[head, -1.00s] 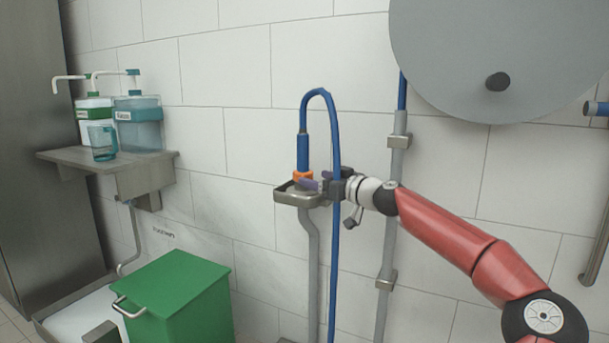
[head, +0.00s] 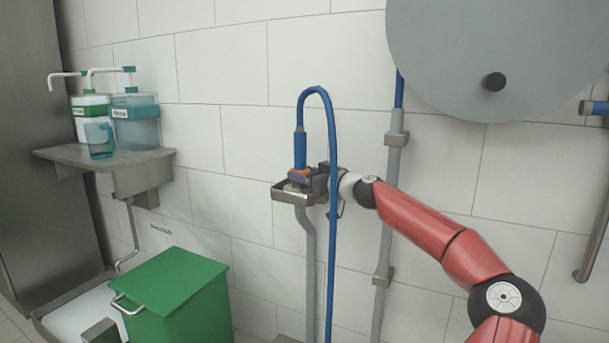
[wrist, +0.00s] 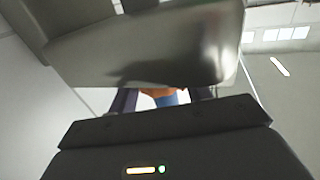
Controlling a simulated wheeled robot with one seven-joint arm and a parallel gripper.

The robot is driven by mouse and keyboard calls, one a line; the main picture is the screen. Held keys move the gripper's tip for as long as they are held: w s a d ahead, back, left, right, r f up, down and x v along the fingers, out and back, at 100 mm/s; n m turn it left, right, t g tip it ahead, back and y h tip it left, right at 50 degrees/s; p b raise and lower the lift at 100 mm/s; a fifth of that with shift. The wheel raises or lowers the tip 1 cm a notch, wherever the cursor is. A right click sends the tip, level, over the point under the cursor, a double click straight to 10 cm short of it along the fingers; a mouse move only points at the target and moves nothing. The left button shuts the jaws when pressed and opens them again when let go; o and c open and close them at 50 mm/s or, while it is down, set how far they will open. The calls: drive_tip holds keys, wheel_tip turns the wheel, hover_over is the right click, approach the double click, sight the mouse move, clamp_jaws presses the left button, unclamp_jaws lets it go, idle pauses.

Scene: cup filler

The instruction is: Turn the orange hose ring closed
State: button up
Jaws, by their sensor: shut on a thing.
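The orange hose ring (head: 302,172) sits at the lower end of the blue hose nozzle (head: 300,147), which stands upright above a small metal tray (head: 297,197) on the wall. My gripper (head: 301,178) reaches in from the right and is shut on the ring; its dark fingers cover much of it. In the wrist view a strip of the orange ring (wrist: 151,92) and a bit of blue hose (wrist: 168,99) show between the fingers. A metal part close to the camera hides the rest, so the ring's turn angle cannot be told.
The blue hose (head: 332,250) loops over and hangs in front of my wrist. A grey wall pipe (head: 388,220) and a large grey disc (head: 480,50) are to the right. A green bin (head: 175,290) and a shelf (head: 105,160) with dispensers and a cup are left.

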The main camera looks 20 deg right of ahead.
drive_tip(key=shift+a+f+m+h+b, duration=0.1)
drive_tip(key=shift+f+m+h+b, duration=0.25)
drive_tip(key=shift+b, duration=0.75)
drive_tip(key=m+h+b, duration=0.1)
drive_tip(key=h+b, duration=0.1)
drive_tip(key=shift+s+a+t+b, duration=0.1)
drive_tip(key=shift+a+t+b, duration=0.05)
drive_tip(key=shift+t+b, duration=0.25)
drive_tip(key=shift+a+r+m+h+b, duration=0.15)
drive_tip(key=shift+m+h+b, duration=0.6)
drive_tip(key=shift+h+b, duration=0.35)
drive_tip(key=shift+a+r+m+h, duration=0.1)
drive_tip(key=shift+r+m+h, duration=0.15)
drive_tip(key=shift+m+h, duration=0.55)
drive_tip(key=shift+r+m+h+p, duration=0.2)
drive_tip(key=shift+m+h+p, duration=0.3)
drive_tip(key=shift+h, duration=0.75)
drive_tip(key=shift+a+m+h+p, duration=0.1)
drive_tip(key=shift+m+h+p, duration=0.25)
drive_tip(key=shift+p, duration=0.3)
drive_tip(key=shift+h+p, duration=0.3)
drive_tip(key=shift+h, duration=0.05)
drive_tip(key=shift+f+m+h+p, duration=0.25)
drive_tip(key=shift+m+h+p, duration=0.25)
drive_tip(key=shift+p, duration=0.2)
